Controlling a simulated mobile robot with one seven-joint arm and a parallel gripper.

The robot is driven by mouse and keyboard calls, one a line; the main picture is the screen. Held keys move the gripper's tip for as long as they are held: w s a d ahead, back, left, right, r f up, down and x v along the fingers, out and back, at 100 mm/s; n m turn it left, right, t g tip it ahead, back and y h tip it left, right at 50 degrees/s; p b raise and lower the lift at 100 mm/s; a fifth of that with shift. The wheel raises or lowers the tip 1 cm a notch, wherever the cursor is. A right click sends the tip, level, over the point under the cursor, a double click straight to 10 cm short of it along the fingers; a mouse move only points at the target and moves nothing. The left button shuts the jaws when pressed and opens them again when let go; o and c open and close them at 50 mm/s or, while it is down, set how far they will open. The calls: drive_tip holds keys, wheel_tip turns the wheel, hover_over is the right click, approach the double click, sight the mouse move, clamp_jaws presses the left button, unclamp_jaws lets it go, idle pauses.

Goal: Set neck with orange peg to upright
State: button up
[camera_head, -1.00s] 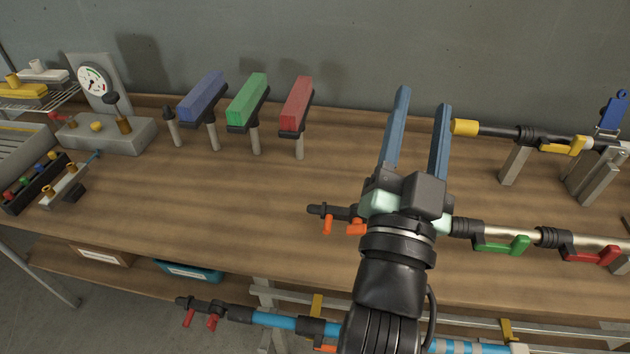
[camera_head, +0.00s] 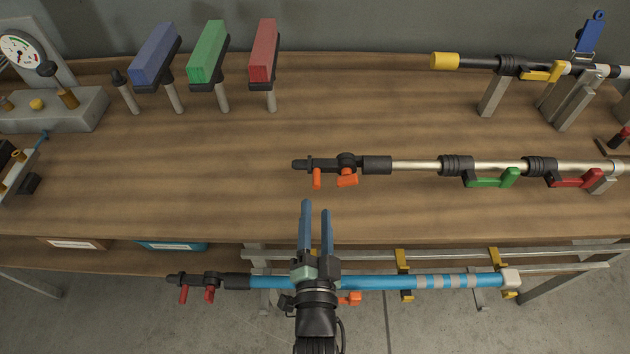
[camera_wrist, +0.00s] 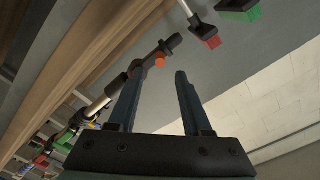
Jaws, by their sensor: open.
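A silver pole (camera_head: 415,166) lies along the bench. Its left end has a black neck (camera_head: 325,164) with two orange pegs (camera_head: 347,178) hanging below it. In the wrist view a black neck end (camera_wrist: 165,47) with one orange peg (camera_wrist: 160,61) shows beyond the fingers. My gripper (camera_head: 316,210) is open and empty, its two blue fingers pointing at the bench below the neck, apart from it in the head view. The fingers also show in the wrist view (camera_wrist: 158,72).
A blue pole (camera_head: 370,282) with red pegs (camera_head: 209,295) runs in front of the bench, partly behind my gripper. Another orange peg (camera_head: 350,298) is there. Green (camera_head: 490,180) and red (camera_head: 575,181) handles sit on the silver pole.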

sight(317, 188)
drive_tip(key=w, duration=0.7)
drive_tip(key=shift+w, duration=0.25)
clamp_jaws()
idle(1.1)
